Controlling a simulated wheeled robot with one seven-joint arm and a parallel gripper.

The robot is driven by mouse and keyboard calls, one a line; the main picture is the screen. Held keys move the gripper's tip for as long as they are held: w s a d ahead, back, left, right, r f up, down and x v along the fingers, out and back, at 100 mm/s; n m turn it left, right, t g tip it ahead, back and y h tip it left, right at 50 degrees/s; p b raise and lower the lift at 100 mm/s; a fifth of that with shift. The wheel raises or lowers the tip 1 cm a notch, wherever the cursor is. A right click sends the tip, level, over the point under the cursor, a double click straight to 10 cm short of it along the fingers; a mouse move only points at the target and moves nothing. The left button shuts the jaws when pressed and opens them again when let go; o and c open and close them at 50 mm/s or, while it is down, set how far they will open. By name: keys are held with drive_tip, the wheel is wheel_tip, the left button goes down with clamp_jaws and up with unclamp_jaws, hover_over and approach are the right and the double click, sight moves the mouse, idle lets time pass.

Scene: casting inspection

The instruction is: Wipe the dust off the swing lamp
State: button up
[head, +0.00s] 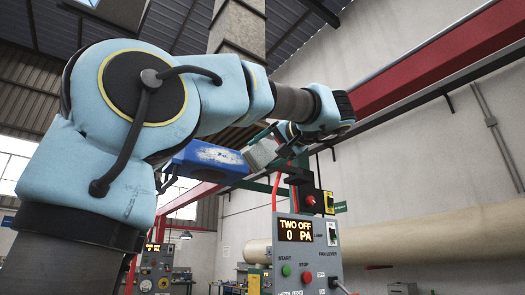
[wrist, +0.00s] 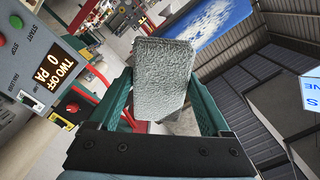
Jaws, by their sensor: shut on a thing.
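The swing lamp (head: 208,158) is a blue housing that hangs at the middle of the head view, with a pale, patchy layer of dust on its face. In the wrist view the blue lamp (wrist: 238,12) is at the top right, with a whitish dust patch on it. My gripper (head: 277,143) is shut on a grey, rough-textured wiping pad (wrist: 163,78), held between its green fingers. The pad (head: 262,153) is just right of the lamp's right end in the head view. I cannot tell whether they touch. Part of the lamp is hidden behind my arm.
A grey control panel (head: 302,258) with a display reading "TWO OFF 0 PA" stands below my gripper. A red beam (head: 440,70) runs along the upper right. A large beige pipe (head: 440,235) lies behind. A second panel (head: 155,270) is at the lower left.

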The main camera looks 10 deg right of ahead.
sight(192, 152)
drive_tip(key=shift+p+x, duration=0.5)
drive_tip(key=shift+x, duration=2.45)
drive_tip(key=shift+x, duration=0.95)
drive_tip(key=shift+s+a, duration=0.15)
drive_tip(key=shift+s+a+f+b, duration=0.1)
drive_tip(key=shift+s+a+b, duration=0.2)
drive_tip(key=shift+a+b, duration=0.35)
drive_tip(key=shift+s+a+b, duration=0.3)
drive_tip(key=shift+a+b, duration=0.2)
drive_tip(key=shift+b, duration=0.1)
drive_tip(key=shift+s+a+b, duration=0.6)
drive_tip(key=shift+a+b, duration=0.15)
drive_tip(key=shift+a, duration=0.6)
drive_tip(key=shift+s+a+b, duration=0.55)
drive_tip(key=shift+a+b, duration=0.15)
drive_tip(key=shift+a, duration=0.65)
drive_tip(key=shift+s+a+b, duration=0.6)
drive_tip(key=shift+a+b, duration=0.15)
drive_tip(key=shift+a, duration=0.6)
drive_tip(key=shift+s+a+b, duration=0.4)
drive_tip(key=shift+a+b, duration=0.05)
drive_tip(key=shift+a, duration=0.4)
drive_tip(key=shift+s+a+b, duration=0.4)
drive_tip(key=shift+s+a, duration=0.05)
drive_tip(key=shift+a, duration=0.35)
drive_tip(key=shift+d, duration=0.1)
